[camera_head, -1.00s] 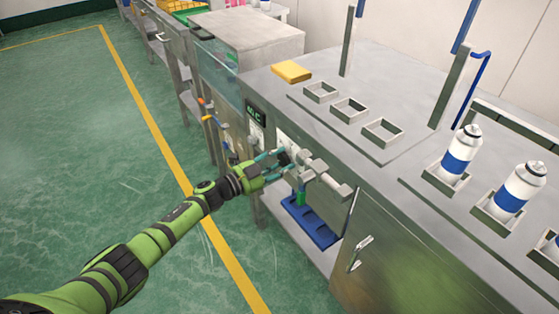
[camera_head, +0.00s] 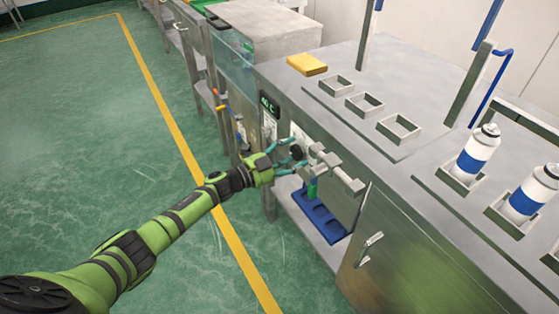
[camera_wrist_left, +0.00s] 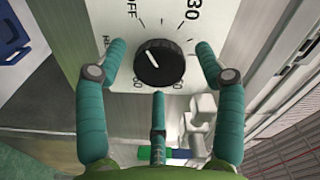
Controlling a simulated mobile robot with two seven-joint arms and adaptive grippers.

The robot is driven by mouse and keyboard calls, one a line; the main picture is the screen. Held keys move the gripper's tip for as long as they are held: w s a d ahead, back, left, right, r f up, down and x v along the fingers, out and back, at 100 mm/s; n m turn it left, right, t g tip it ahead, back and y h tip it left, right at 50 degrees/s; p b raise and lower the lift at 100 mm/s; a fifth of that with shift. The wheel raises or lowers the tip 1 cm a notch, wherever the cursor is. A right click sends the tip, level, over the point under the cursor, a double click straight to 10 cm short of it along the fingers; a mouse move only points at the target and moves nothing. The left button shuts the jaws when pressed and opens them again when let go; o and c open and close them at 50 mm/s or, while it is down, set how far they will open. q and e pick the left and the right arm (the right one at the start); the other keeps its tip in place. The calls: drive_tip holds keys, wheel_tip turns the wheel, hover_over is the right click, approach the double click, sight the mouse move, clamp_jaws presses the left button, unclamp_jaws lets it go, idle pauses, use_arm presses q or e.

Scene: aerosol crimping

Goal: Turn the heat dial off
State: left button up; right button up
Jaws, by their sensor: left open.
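The heat dial is a round black knob (camera_wrist_left: 158,63) on a white plate with printed numbers and the word OFF at its upper left. A short pale line marks its face. In the head view the dial (camera_head: 297,152) sits on the front of the steel bench. My left gripper (camera_head: 284,155) is open at the dial, with its teal fingers pointing at the panel. In the left wrist view its fingertips (camera_wrist_left: 160,58) are spread left, right and below the knob, with visible gaps. I cannot tell whether any finger touches it. My right gripper is not in view.
A grey valve-like fitting (camera_head: 325,163) sticks out just right of the dial. A green display (camera_head: 269,106) is to its left. A blue tray (camera_head: 320,218) lies on the shelf below. A yellow block (camera_head: 307,64) and a blue-banded can (camera_head: 478,152) are on the bench top.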

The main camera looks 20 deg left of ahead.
use_arm(q)
drive_tip(key=v, duration=1.1)
drive_tip(key=shift+s, duration=0.2)
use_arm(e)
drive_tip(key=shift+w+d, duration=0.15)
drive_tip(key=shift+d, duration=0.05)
use_arm(q)
drive_tip(key=shift+a, duration=0.1)
